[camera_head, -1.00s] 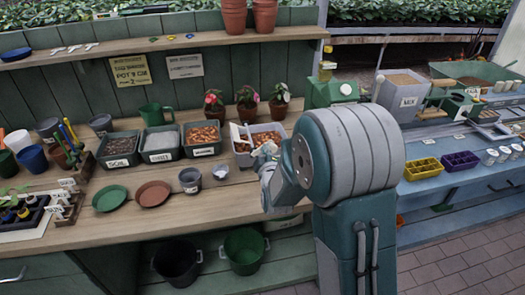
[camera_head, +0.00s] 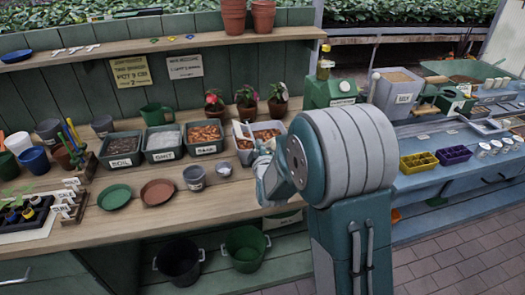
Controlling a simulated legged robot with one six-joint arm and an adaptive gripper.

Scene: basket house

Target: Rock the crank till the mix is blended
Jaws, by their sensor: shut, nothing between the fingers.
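A pale grey box (camera_head: 402,76) with brown mix in its open top and a label on its front stands on the blue bench at the right. A thin upright handle (camera_head: 374,88) with a round knob shows at its left side; it looks like the crank, though its lower part is hidden behind my arm. My arm's large grey and teal joint fills the middle, and a pale link reaches left over the wooden bench. My gripper's fingers do not show; they seem hidden behind the arm. How evenly the mix is blended is too small to tell.
Labelled bins (camera_head: 163,143) of loose material, potted plants (camera_head: 277,103) and shallow saucers (camera_head: 158,192) crowd the wooden bench. A green box (camera_head: 330,93) stands behind my arm. Yellow (camera_head: 419,163) and purple trays (camera_head: 454,155) sit on the blue bench. The brick floor at right is clear.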

